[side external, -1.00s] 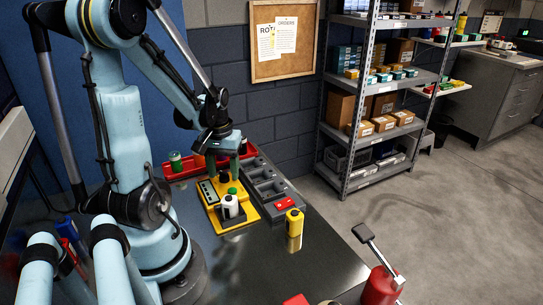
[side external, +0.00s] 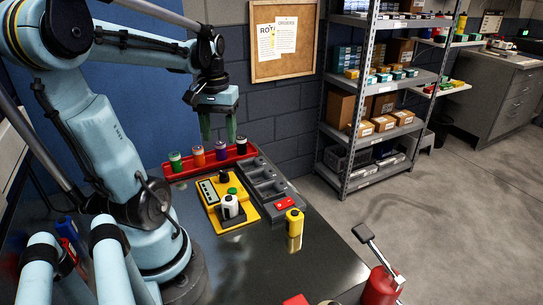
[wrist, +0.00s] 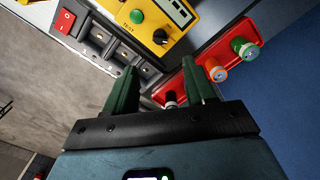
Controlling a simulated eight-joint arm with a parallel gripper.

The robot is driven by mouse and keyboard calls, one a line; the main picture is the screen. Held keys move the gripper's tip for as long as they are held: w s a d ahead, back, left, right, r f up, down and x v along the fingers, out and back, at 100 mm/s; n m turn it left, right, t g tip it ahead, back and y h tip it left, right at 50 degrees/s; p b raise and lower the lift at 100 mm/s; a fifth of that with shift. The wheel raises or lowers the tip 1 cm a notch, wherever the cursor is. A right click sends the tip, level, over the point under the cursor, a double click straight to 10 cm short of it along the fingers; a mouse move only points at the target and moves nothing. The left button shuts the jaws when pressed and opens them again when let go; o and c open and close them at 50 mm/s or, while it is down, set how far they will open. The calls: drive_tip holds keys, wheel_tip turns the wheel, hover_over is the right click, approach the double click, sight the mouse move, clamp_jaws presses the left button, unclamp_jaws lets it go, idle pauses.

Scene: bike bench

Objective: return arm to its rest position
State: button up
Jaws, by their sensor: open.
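My gripper (side external: 217,125) is open and empty, with its two green fingers pointing down in the air above the bench, over the red tray. In the wrist view my gripper (wrist: 160,95) has its fingers apart with nothing held between them. My arm is raised and bent at the left of the side view.
A red canister (side external: 380,288) stands front right.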

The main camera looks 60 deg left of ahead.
drive_tip(key=shift+r, duration=0.2)
drive_tip(key=w+d+m+t, duration=0.3)
drive_tip(key=w+d+m, duration=0.1)
drive_tip(key=d, duration=0.6)
drive_tip(key=w+d+f+m+t, duration=0.1)
drive_tip(key=w+d+m+t, duration=0.3)
drive_tip(key=d, duration=0.7)
drive_tip(key=w+m, duration=0.1)
drive_tip(key=m, duration=0.1)
drive_tip(key=shift+d+m, duration=0.2)
drive_tip(key=shift+m, duration=0.1)
